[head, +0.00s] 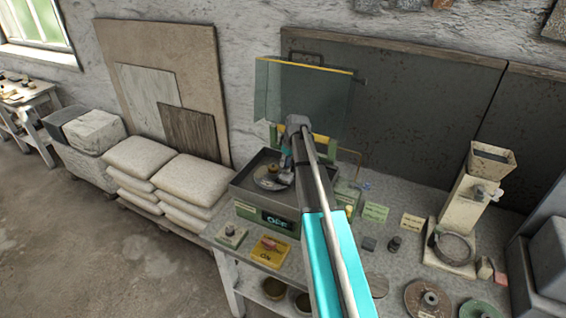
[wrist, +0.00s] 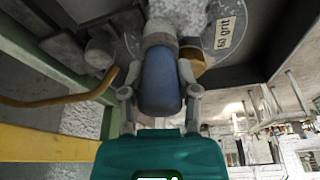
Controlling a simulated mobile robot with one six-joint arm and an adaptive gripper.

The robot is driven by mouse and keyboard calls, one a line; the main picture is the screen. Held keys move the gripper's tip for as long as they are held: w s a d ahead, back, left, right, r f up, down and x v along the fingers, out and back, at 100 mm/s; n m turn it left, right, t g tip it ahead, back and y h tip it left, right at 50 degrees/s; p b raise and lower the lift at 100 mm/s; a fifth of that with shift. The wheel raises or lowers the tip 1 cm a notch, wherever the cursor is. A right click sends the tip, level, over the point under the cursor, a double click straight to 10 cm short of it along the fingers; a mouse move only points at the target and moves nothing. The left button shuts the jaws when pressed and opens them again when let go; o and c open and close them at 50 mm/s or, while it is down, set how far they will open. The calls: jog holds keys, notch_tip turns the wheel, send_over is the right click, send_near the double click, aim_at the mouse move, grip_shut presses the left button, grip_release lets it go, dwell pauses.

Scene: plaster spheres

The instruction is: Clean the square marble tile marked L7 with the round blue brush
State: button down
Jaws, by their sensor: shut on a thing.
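My gripper (wrist: 156,92) is shut on a blue rounded thing (wrist: 160,78), with one finger on each side of it. A grey collar joins its far end. I cannot tell for sure whether it is the round blue brush. Past it, a pale speckled piece (wrist: 185,14) lies over a grey disc (wrist: 118,22) labelled "60 grit". In the head view my gripper (head: 286,168) is over the dark tray (head: 245,180) of a green machine, largely hidden by my arm. I cannot make out a tile marked L7.
The machine's sign reads OFF (head: 276,220); a yellow ON block (head: 268,251) is in front. A glass shield (head: 300,95) stands behind the tray. A beige stand (head: 468,205) and discs (head: 428,299) are at the right. White sacks (head: 190,182) are at the left.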

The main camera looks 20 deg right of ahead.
jog(key=shift+s+a, duration=0.1)
jog(key=shift+s+a, duration=0.3)
jog(key=shift+a, duration=0.1)
dwell(0.5)
jog(key=shift+s+a, duration=0.35)
jog(key=shift+a, duration=0.1)
jog(key=shift+w+d+r+p, duration=0.35)
jog(key=shift+d+r+p, duration=0.1)
jog(key=shift+r+p, duration=0.3)
jog(key=shift+f+b, duration=0.8)
jog(key=shift+f, duration=0.05)
dwell(0.9)
jog(key=shift+w+d+r, duration=0.1)
